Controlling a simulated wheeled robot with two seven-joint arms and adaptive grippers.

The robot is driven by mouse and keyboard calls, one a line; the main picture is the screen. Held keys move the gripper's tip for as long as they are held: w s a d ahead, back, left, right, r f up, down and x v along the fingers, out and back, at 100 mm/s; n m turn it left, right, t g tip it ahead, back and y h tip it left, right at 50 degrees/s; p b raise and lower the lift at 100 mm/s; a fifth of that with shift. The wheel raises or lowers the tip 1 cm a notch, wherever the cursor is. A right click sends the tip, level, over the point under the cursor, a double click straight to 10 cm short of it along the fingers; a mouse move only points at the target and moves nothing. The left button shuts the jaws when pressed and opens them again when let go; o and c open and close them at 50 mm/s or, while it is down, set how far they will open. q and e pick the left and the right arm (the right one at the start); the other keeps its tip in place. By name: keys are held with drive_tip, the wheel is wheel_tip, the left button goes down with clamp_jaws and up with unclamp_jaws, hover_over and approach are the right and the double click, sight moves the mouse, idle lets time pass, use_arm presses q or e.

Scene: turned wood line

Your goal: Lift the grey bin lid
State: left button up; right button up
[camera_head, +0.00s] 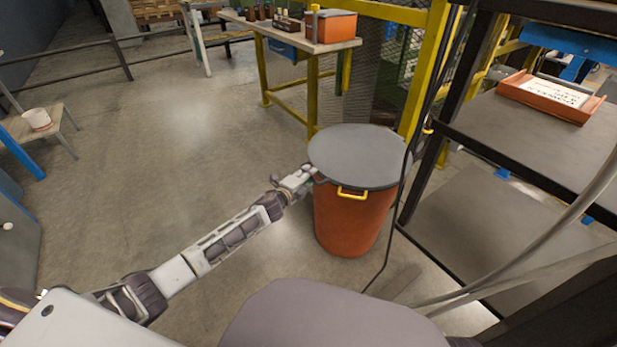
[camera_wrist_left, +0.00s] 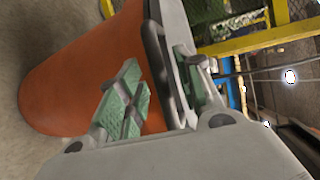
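The grey bin lid (camera_head: 360,155) is a round, flat disc lying on top of the orange-red bin (camera_head: 352,215). A yellow handle (camera_head: 352,194) shows at the bin's front rim. My left gripper (camera_head: 308,176) is at the left edge of the lid. In the left wrist view, the green-padded fingers of my left gripper (camera_wrist_left: 163,82) are spread, with the dark rim of the lid (camera_wrist_left: 167,62) between them. One finger is on the bin's side and the other on the lid's top side. Exact contact is hard to tell. My right gripper is out of view.
A black-framed shelf (camera_head: 490,205) stands close to the right of the bin, with an orange tray (camera_head: 550,97) on its upper board. A workbench (camera_head: 290,38) with yellow legs and yellow mesh fencing stand behind. The floor (camera_head: 170,130) to the left is clear.

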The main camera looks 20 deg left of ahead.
use_arm(q)
drive_tip(key=shift+w+d+f, duration=0.1)
drive_tip(key=shift+w+d, duration=0.05)
drive_tip(key=shift+w, duration=0.3)
drive_tip(key=shift+c, duration=0.2)
clamp_jaws()
